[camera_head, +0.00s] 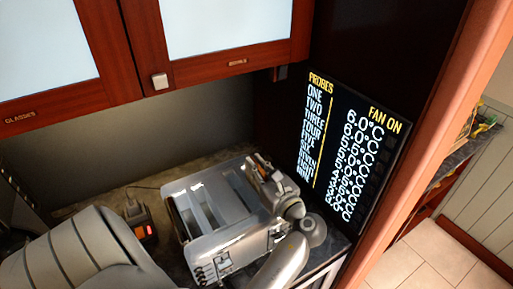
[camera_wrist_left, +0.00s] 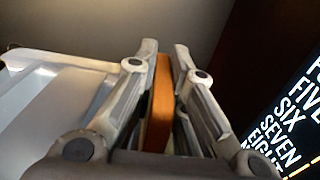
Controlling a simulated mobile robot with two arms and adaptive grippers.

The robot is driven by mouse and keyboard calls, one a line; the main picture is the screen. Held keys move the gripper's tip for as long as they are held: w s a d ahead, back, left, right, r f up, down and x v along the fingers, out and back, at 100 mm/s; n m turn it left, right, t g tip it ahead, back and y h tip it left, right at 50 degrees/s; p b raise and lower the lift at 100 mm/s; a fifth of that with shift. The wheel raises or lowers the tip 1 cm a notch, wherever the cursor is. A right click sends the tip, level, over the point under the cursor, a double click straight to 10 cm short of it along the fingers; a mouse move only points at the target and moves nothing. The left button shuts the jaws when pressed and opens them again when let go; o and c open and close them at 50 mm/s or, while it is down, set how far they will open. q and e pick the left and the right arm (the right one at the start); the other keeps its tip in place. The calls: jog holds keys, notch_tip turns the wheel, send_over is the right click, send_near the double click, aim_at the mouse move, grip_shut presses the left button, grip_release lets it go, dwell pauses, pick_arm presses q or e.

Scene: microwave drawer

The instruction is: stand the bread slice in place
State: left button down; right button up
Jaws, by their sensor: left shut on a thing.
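The bread slice (camera_wrist_left: 160,105) is an orange-brown slab seen edge-on in the left wrist view. It stands upright between the two fingers of my left gripper (camera_wrist_left: 161,62), which is shut on it. In the head view my left gripper (camera_head: 262,171) is over the right end of the silver toaster (camera_head: 200,233). The toaster has long dark slots in its top. The gripper hides most of the slice there, and I cannot tell whether its lower edge is inside a slot. The toaster's pale top also shows in the left wrist view (camera_wrist_left: 40,105). My right gripper is not in view.
A lit display panel (camera_head: 345,150) stands close to the right of the gripper. Red-framed cabinets (camera_head: 170,30) hang above the counter (camera_head: 110,190). A small dark device with an orange light (camera_head: 143,222) sits left of the toaster.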

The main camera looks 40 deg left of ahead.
pick_arm(q)
jog(key=shift+f, duration=0.6)
jog(key=c, duration=1.4)
grip_release()
jog(key=shift+f, duration=0.1)
